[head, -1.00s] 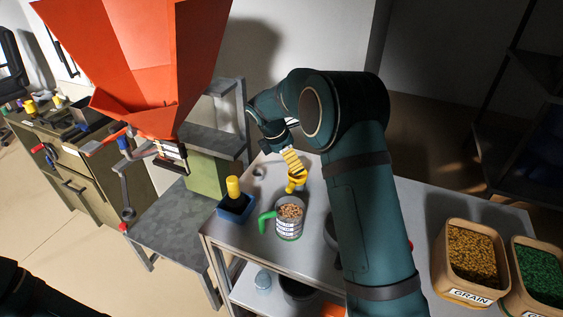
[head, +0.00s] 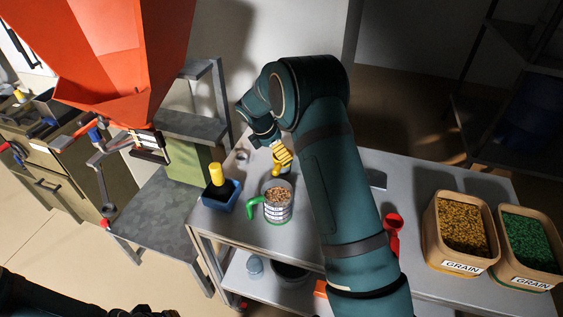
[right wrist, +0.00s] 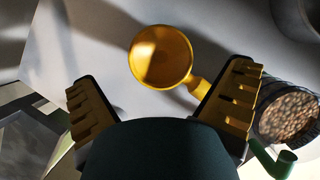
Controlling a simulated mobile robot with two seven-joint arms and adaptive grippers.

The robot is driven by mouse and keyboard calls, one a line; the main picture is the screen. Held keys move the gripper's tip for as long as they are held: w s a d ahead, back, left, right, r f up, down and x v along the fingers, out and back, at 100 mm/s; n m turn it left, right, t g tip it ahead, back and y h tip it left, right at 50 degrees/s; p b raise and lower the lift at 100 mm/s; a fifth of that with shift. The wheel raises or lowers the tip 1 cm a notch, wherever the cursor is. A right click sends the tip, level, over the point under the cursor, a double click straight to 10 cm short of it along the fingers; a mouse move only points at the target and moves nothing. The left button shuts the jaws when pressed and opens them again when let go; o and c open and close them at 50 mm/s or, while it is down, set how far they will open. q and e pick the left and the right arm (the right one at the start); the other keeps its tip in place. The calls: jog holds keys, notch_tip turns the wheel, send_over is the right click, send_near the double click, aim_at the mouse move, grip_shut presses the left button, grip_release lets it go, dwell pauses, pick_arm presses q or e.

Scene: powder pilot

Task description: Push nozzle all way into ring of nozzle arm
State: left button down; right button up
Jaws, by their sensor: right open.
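A yellow round piece with a short stem (right wrist: 160,55) shows in the right wrist view, between and beyond the fingers of my right gripper (right wrist: 163,80). I cannot tell whether it is the nozzle. In the head view my right gripper (head: 283,155) is low over the back of the grey table, by the mug. It is open and holds nothing. A grey jointed arm with red end (head: 100,170) hangs below the orange hopper (head: 120,60); it may be the nozzle arm, but its ring is not clear. My left arm shows at the bottom left; its fingers are out of view.
A grain-filled mug with green handle (head: 278,210) and a blue box (head: 232,200) holding a yellow-handled tool (head: 217,177) stand near the table's left edge. A red item (head: 393,225) and two grain bins (head: 433,240) are at right. A grey bench (head: 155,215) stands left.

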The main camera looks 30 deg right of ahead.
jog(key=x, duration=0.5)
jog(key=shift+a+f+b, duration=0.1)
jog(key=shift+a+b, duration=0.15)
jog(key=shift+b, duration=0.1)
jog(key=c, duration=1.2)
